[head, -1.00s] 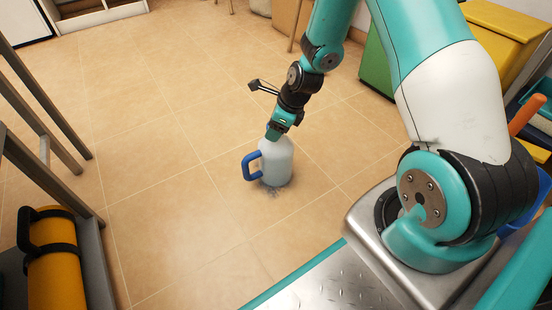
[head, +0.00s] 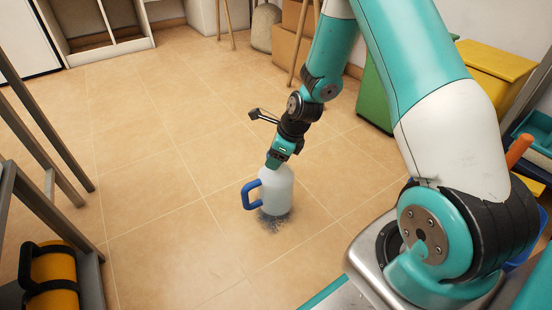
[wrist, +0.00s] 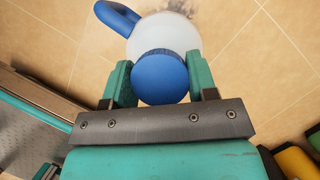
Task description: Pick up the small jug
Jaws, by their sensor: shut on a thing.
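The small jug (head: 276,190) has a pale white body, a blue side handle (head: 251,194) and a blue cap (wrist: 160,78). In the head view it hangs upright, seemingly a little above the tiled floor. My gripper (head: 274,161) holds it from above. In the wrist view my gripper (wrist: 158,70) has one finger on each side of the cap, shut on the jug at its top. The handle (wrist: 118,17) points to the upper left there. My gripper hides the cap in the head view.
A dark speckled patch (head: 272,222) lies on the floor under the jug. A grey rack with a yellow cylinder (head: 52,275) stands at the left. Cardboard boxes (head: 290,47), a green bin (head: 374,98) and a yellow box (head: 490,70) stand behind. Open floor surrounds the jug.

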